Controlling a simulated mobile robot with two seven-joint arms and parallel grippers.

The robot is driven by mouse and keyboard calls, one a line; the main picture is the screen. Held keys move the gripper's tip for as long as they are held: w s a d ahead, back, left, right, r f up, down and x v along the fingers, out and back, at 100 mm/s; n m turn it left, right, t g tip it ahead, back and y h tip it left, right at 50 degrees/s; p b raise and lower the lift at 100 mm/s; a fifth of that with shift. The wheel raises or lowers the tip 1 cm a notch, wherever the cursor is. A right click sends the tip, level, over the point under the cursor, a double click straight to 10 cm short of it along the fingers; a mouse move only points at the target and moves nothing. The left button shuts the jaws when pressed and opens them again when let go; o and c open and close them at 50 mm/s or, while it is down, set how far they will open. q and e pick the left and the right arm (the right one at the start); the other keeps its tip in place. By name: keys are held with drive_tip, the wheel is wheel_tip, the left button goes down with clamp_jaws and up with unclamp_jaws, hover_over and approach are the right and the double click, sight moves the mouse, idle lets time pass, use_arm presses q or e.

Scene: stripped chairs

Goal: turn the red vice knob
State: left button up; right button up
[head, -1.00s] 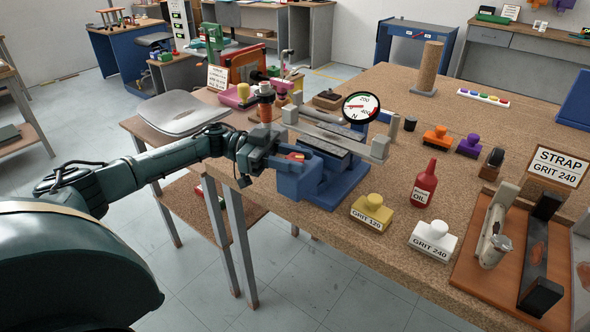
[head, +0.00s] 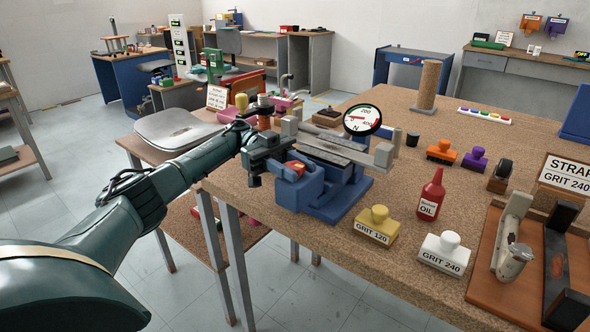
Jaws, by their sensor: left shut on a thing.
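The red vice knob (head: 297,167) is at the near left end of the blue vice (head: 326,198), which stands on the corner of the cork-topped bench. My left gripper (head: 290,170) is shut on the knob, and its fingers hide part of it. The vice has grey jaws and bars along its top. A round white gauge (head: 361,119) marked 200, 400 and N stands behind the vice. Its needle is too small to read exactly. My right gripper is not in view.
A yellow GRIT 120 block (head: 377,224), a white GRIT 240 block (head: 445,252) and a red oil bottle (head: 431,194) stand right of the vice. A grey folding seat (head: 178,129) lies left, behind my left arm. The bench middle has some free room.

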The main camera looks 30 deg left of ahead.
use_arm(q)
drive_tip(key=shift+s+d+f, duration=0.1)
drive_tip(key=shift+s+f, duration=0.15)
drive_tip(key=shift+f, duration=0.05)
drive_tip(key=o, duration=0.8)
drive_tip(key=shift+s+r, duration=0.15)
drive_tip(key=shift+o, duration=0.9)
drive_tip(key=shift+r, duration=0.1)
drive_tip(key=shift+r, duration=0.1)
